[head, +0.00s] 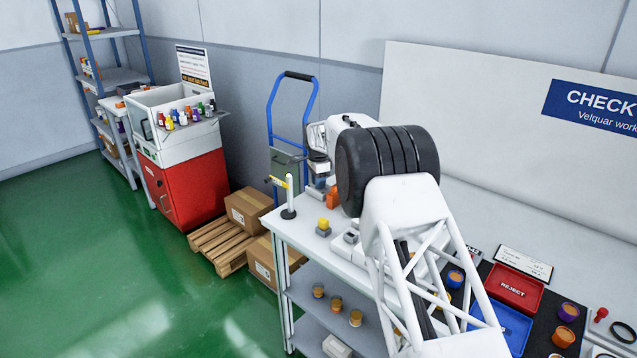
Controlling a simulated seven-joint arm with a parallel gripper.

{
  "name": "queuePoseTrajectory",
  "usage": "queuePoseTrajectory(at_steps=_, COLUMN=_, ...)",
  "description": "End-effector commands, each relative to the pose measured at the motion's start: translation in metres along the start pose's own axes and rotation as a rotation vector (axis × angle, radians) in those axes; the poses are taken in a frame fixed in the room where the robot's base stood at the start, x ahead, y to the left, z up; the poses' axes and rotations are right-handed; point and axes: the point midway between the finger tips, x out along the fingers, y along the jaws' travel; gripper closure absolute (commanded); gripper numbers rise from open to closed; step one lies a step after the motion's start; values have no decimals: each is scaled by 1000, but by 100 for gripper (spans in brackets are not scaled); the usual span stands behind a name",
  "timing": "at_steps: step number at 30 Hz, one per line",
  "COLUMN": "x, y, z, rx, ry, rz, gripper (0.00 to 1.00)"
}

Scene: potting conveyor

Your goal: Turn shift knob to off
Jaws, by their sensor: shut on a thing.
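My gripper (318,164) shows only in part, small and dark below the white end of my arm, left of the large black joint. It is beside a grey-green box (286,168) at the far left end of the bench. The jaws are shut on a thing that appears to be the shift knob. The knob itself is hidden from this view, so its setting cannot be read.
A blue hand truck (270,125) stands behind. Boxes lie on a pallet (215,246). Green floor is clear at left.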

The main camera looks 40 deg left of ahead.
Motion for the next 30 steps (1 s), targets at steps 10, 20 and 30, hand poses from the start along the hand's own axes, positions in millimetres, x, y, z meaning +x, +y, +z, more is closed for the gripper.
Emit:
queuePoseTrajectory(at_steps=10, x=-2, y=0, z=-1, rx=6, ry=0, rz=-3, gripper=97)
queuePoseTrajectory(at_steps=20, x=-1, y=0, z=0, rx=5, ry=0, rz=-1, gripper=48)
queuePoseTrajectory(at_steps=30, x=-8, y=0, z=0, rx=5, ry=0, rz=-2, gripper=48)
